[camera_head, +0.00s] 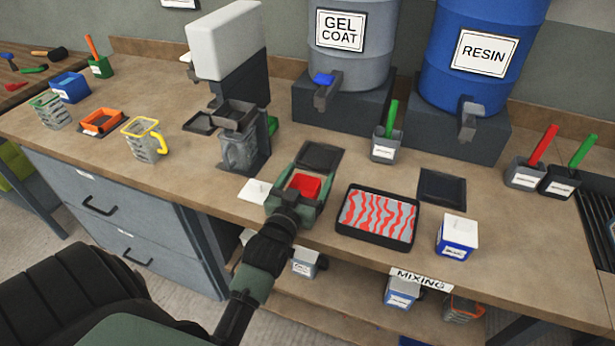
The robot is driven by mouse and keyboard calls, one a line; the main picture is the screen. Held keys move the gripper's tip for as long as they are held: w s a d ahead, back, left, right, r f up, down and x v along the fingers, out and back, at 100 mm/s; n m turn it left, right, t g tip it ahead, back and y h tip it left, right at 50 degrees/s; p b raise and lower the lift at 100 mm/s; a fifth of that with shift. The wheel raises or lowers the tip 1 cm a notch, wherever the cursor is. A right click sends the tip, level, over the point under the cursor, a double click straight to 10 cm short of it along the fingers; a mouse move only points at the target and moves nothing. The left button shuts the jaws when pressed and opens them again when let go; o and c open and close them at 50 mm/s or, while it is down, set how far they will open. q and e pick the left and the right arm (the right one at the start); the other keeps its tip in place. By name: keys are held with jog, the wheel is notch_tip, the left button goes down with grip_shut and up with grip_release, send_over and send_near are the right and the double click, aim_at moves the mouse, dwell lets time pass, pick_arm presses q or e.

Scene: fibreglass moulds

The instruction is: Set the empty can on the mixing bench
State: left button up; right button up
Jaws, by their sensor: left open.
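My left gripper (301,188) reaches in from the lower left to the front part of the bench (205,185) and is open. A red block-like thing shows between its green sides; I cannot tell whether they touch it. A blue can-like container with a white top (457,236) stands on the bench at the right, apart from the gripper. Similar containers stand on the shelf below, one blue and white (401,291) and one grey (307,263). I cannot tell which is the empty can. A MIXING label (422,279) is on the bench's front edge.
A black tray with red and grey stripes (344,232) lies right of the gripper. A dispenser (226,45) with a clear jug (238,152) stands behind left. GEL COAT (352,62) and RESIN (470,85) drums stand at the back. Dark pads (441,187) lie on the bench.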

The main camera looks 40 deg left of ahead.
pick_arm(q)
jog(key=shift+r, duration=0.25)
jog(key=v, duration=0.5)
jog(key=b+v, duration=0.1)
jog(key=v, duration=0.5)
jog(key=shift+s+f+b, duration=0.15)
jog(key=shift+f+b, duration=0.1)
jog(key=shift+b, duration=0.05)
jog(key=shift+s+r, duration=0.1)
jog(key=shift+s, duration=0.25)
